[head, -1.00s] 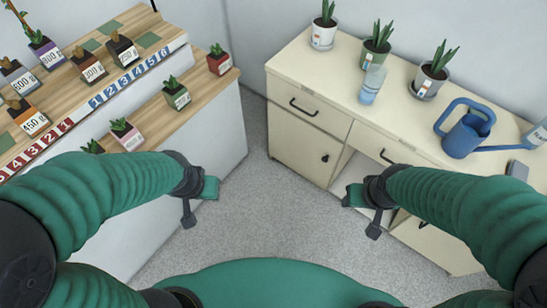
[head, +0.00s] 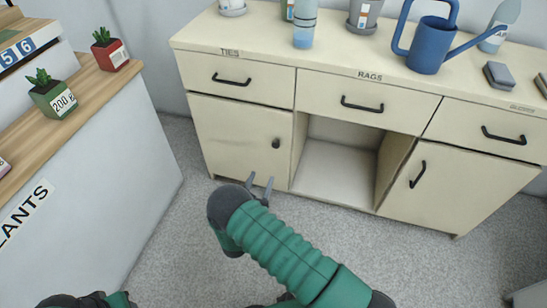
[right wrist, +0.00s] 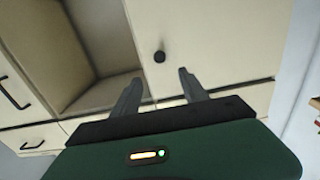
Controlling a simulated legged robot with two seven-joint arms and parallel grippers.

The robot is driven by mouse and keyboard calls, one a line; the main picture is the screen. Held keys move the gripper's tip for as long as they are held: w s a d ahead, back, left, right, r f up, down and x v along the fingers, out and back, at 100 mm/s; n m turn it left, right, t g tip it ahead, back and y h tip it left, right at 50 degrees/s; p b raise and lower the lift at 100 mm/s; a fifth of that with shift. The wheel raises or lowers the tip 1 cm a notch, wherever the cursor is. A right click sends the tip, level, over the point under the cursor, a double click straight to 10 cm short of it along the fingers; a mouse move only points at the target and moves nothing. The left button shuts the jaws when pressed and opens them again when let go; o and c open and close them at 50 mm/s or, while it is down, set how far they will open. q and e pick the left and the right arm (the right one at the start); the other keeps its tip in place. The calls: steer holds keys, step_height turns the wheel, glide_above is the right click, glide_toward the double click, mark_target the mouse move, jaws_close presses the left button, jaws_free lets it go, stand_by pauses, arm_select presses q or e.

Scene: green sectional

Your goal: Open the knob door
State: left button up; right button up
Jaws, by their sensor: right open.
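The knob door (head: 240,135) is the cream cabinet door at the lower left, under the drawer labelled TIES, and it looks shut. Its round black knob (head: 276,143) sits near the door's right edge. My right gripper (head: 260,183) is open and empty, in front of and below the knob. In the right wrist view the knob (right wrist: 160,57) lies beyond the two spread fingers (right wrist: 158,85), between them and apart from them. My left arm shows only in part at the bottom left of the head view; its gripper fingers are not visible.
An open cubby (head: 338,160) is right of the knob door, then a door with a bar handle (head: 418,175). Drawers with bar handles run above. A blue watering can (head: 428,45) and cups stand on top. A plant shelf (head: 110,150) is at left; grey floor lies between.

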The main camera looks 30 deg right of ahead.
mark_target(275, 146)
steer(key=b+x, duration=0.6)
steer(key=x, duration=0.9)
steer(key=shift+w+d+f, duration=0.1)
steer(key=shift+d+f, duration=0.05)
steer(key=shift+w+d, duration=0.2)
steer(key=shift+d, duration=0.05)
jaws_close()
stand_by(0.4)
